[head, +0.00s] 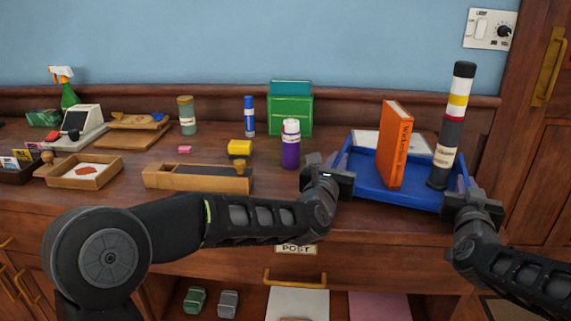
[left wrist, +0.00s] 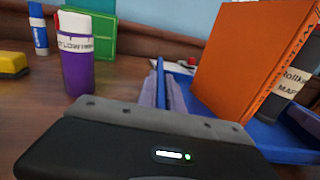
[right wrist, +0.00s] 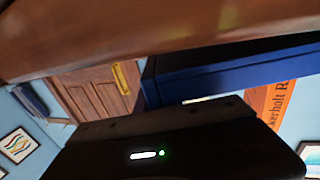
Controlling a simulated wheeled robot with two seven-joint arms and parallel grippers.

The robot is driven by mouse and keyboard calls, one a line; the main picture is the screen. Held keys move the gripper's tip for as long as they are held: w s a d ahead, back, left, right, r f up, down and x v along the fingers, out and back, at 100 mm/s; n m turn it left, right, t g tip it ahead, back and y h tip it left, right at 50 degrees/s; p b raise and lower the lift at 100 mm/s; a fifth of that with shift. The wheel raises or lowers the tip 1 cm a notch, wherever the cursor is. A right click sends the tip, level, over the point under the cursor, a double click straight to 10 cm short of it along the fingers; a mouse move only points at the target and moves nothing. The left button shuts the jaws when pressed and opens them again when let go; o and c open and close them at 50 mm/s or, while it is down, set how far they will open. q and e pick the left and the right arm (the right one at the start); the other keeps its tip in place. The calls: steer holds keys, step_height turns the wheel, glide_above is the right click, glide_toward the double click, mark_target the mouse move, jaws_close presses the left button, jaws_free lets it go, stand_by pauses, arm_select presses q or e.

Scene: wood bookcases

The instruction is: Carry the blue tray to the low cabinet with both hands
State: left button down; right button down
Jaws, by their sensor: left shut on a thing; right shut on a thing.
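The blue tray (head: 372,184) is at the right end of the wooden counter, near its front edge. It also shows in the left wrist view (left wrist: 285,142) and the right wrist view (right wrist: 215,76). An orange book (head: 394,145) stands upright in it, beside a tall dark cylinder (head: 447,135) with white, yellow and red bands. My left gripper (head: 335,174) is shut on the tray's left side. My right gripper (head: 471,200) is shut on its right side. I cannot tell whether the tray touches the counter. The low cabinet is not identifiable.
A purple bottle (head: 290,147) stands just left of the tray, with a green box (head: 291,113) behind. A tall wooden cabinet (head: 540,150) rises at the right. A drawer handle (head: 294,280) protrudes below.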

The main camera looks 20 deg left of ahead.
arm_select(q)
steer(key=shift+r, duration=0.25)
arm_select(e)
steer(key=shift+d+r, duration=0.1)
steer(key=shift+r, duration=0.15)
